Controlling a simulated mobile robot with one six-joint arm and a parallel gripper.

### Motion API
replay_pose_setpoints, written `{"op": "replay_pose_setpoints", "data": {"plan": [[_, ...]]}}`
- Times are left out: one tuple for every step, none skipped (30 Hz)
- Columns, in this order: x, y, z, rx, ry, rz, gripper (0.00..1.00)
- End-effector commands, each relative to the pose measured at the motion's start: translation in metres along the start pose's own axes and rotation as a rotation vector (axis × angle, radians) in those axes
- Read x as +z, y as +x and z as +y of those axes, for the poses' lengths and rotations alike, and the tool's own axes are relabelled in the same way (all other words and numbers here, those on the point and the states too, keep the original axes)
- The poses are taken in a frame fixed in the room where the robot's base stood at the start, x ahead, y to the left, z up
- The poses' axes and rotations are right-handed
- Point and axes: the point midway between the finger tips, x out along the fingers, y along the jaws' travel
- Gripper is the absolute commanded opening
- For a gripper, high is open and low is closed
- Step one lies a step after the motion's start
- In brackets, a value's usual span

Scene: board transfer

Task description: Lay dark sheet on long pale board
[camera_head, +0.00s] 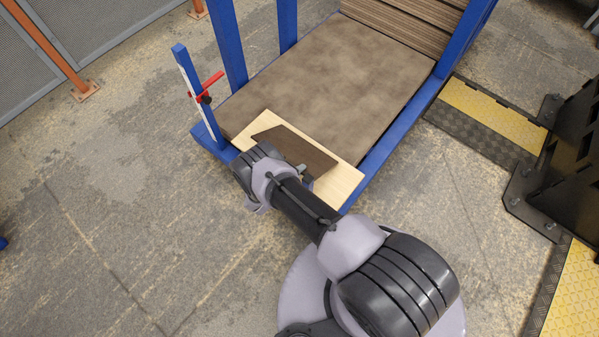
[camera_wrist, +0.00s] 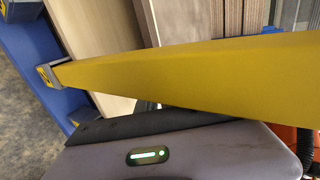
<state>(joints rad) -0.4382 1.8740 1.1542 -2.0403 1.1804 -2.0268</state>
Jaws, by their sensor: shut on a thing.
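The dark sheet (camera_head: 300,148) is a thin brown panel, seen over the long pale board (camera_head: 345,180) in the head view. Its near edge is partly hidden by my arm. I cannot tell whether it touches the board or is held just above it. The pale board lies across the near end of a blue-framed rack. My gripper (camera_head: 305,172) is at the sheet's near edge, mostly hidden behind my wrist, and is shut on the sheet. In the wrist view a yellow bar blocks much of the scene, and the fingertips are not clear.
A large brown-grey panel (camera_head: 335,75) fills the rack behind the pale board. Blue posts (camera_head: 228,45) and a post with a red clamp (camera_head: 205,87) stand at the left. A black structure (camera_head: 575,150) and yellow ramps (camera_head: 492,113) are at the right. Floor is clear at left.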

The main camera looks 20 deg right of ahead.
Motion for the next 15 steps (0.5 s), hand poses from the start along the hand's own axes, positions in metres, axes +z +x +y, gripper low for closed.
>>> {"op": "replay_pose_setpoints", "data": {"plan": [[0.0005, -0.0008, -0.0018, -0.001, 0.002, 0.000, 0.00], [0.0005, -0.0009, -0.0019, -0.001, 0.002, 0.000, 0.00], [0.0005, -0.0009, -0.0020, -0.001, 0.002, 0.000, 0.00], [0.0005, -0.0008, -0.0018, -0.001, 0.002, 0.000, 0.00], [0.0003, -0.0005, -0.0013, -0.001, 0.002, 0.000, 0.00], [0.0002, 0.0001, -0.0002, -0.001, 0.002, 0.000, 0.00], [-0.0001, 0.0002, 0.0004, 0.000, 0.000, 0.000, 0.13], [-0.0001, 0.0002, 0.0002, 0.000, 0.000, 0.000, 0.19], [0.0000, 0.0001, 0.0002, 0.000, 0.000, 0.000, 0.27], [0.0000, 0.0001, 0.0002, 0.000, 0.000, 0.000, 0.31], [0.0000, 0.0001, 0.0001, 0.000, 0.000, 0.000, 0.31], [0.0001, 0.0001, 0.0001, 0.000, 0.000, 0.000, 0.31], [0.0001, 0.0001, 0.0001, 0.000, 0.000, 0.000, 0.31], [0.0001, 0.0001, 0.0001, 0.000, 0.000, 0.000, 0.31], [0.0001, 0.0001, 0.0001, 0.000, 0.000, 0.000, 0.31]]}}
